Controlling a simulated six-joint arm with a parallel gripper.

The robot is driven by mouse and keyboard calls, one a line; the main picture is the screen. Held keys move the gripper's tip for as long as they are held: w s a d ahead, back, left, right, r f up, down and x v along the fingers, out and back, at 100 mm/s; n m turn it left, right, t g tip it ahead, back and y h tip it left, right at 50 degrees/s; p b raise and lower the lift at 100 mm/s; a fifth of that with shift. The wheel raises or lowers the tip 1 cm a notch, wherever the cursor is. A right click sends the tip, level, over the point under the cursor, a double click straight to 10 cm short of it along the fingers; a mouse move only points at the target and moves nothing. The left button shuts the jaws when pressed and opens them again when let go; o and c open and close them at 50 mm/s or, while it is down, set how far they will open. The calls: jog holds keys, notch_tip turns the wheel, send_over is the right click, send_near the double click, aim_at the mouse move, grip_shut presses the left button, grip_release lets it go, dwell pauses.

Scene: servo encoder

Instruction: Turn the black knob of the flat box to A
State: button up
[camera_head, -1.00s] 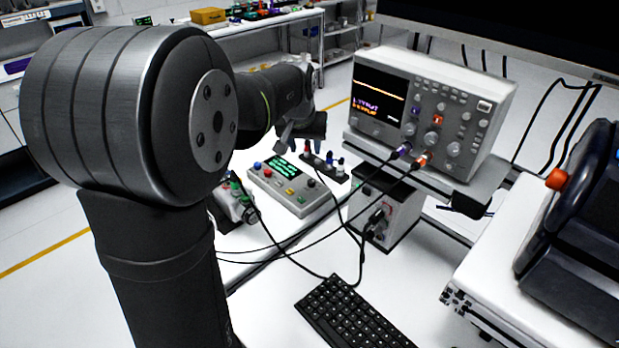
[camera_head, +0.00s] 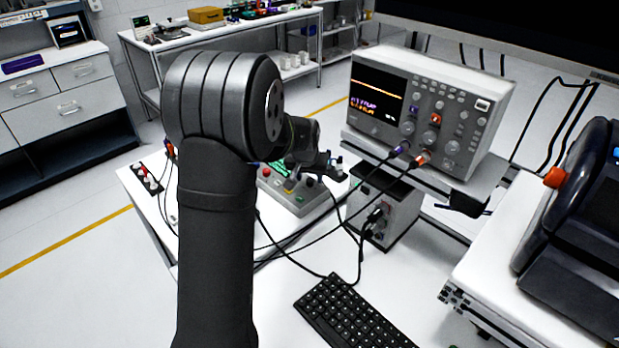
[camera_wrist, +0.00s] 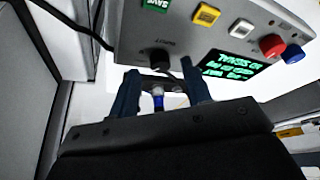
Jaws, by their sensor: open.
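The flat box (camera_head: 306,205) is grey, with a green-lit display and coloured buttons, and lies on the white table. It also shows upside down in the wrist view (camera_wrist: 133,35). Its black knob (camera_wrist: 153,60) shows at the box's edge in the wrist view, close to my fingertips. My gripper (camera_wrist: 162,72) is open, its two dark fingers reaching towards the knob, which appears between their tips. I cannot tell whether they touch it. In the head view my gripper (camera_head: 322,166) hangs over the box's right end, and my arm hides part of the box. The knob's marks are not readable.
An oscilloscope (camera_head: 465,105) stands on a raised shelf to the right, with black cables (camera_head: 340,205) running from it across the table. A keyboard (camera_head: 358,318) lies in front. A small dark rack with red and white parts (camera_head: 150,178) is at the left.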

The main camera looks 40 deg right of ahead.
jog(key=shift+w+d+f, duration=0.15)
jog(key=shift+d+f, duration=0.05)
jog(key=shift+f, duration=0.4)
grip_shut()
jog(key=shift+d+n+t+y, duration=0.1)
jog(key=shift+n+t+y, duration=0.2)
jog(key=shift+n, duration=0.8)
jog(key=shift+n+t+y, duration=0.2)
jog(key=shift+n+y, duration=0.2)
jog(key=shift+n, duration=0.7)
